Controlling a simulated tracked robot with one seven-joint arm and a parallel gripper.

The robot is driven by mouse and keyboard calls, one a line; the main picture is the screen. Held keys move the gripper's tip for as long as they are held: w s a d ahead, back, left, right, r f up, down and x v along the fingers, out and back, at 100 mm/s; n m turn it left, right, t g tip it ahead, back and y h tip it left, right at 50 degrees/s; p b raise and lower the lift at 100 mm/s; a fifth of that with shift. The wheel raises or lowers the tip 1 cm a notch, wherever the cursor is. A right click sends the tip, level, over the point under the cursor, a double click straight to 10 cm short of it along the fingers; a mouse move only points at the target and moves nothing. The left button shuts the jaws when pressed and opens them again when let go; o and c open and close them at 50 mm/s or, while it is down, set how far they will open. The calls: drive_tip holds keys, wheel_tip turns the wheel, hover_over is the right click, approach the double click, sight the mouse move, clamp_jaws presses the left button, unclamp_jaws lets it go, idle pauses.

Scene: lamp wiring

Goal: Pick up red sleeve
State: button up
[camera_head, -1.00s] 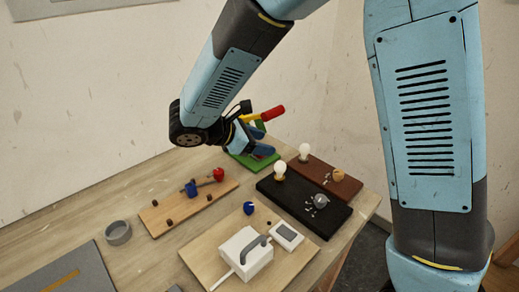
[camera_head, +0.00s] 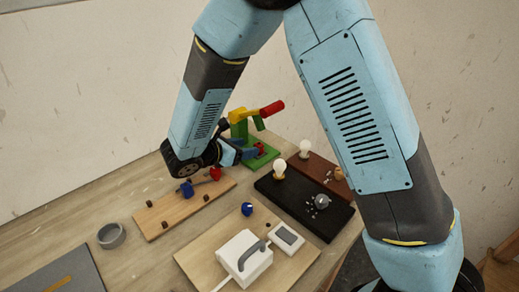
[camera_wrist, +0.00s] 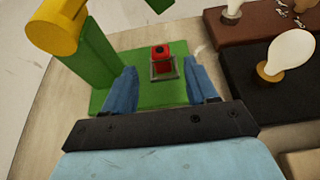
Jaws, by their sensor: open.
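A small red sleeve (camera_wrist: 162,55) with a dark hole stands upright in a grey metal frame on the green base (camera_wrist: 143,98) of a press. In the head view the red sleeve (camera_head: 260,147) is a small red patch beside my gripper. My gripper (camera_wrist: 161,84) is open and empty, its blue fingers pointing toward the sleeve, one on each side of its line and still short of it. In the head view my gripper (camera_head: 240,155) is low at the press, partly hidden by my own wrist.
The green press has a yellow arm (camera_wrist: 55,27) and a red handle (camera_head: 272,108). Dark (camera_head: 320,222) and brown (camera_head: 312,165) boards with bulbs lie right. A wooden board (camera_head: 170,216) with blue and red parts lies left. A white box (camera_head: 240,258) stands in front.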

sight(257, 144)
drive_tip(key=shift+x, duration=3.1)
drive_tip(key=shift+r, duration=0.1)
clamp_jaws()
drive_tip(key=shift+s+r, duration=0.1)
drive_tip(key=shift+s+a+r, duration=0.15)
drive_tip(key=shift+a+r, duration=0.05)
drive_tip(key=r+v, duration=0.1)
drive_tip(key=v, duration=1.4)
drive_tip(key=shift+d+r, duration=0.25)
drive_tip(key=shift+r, duration=0.2)
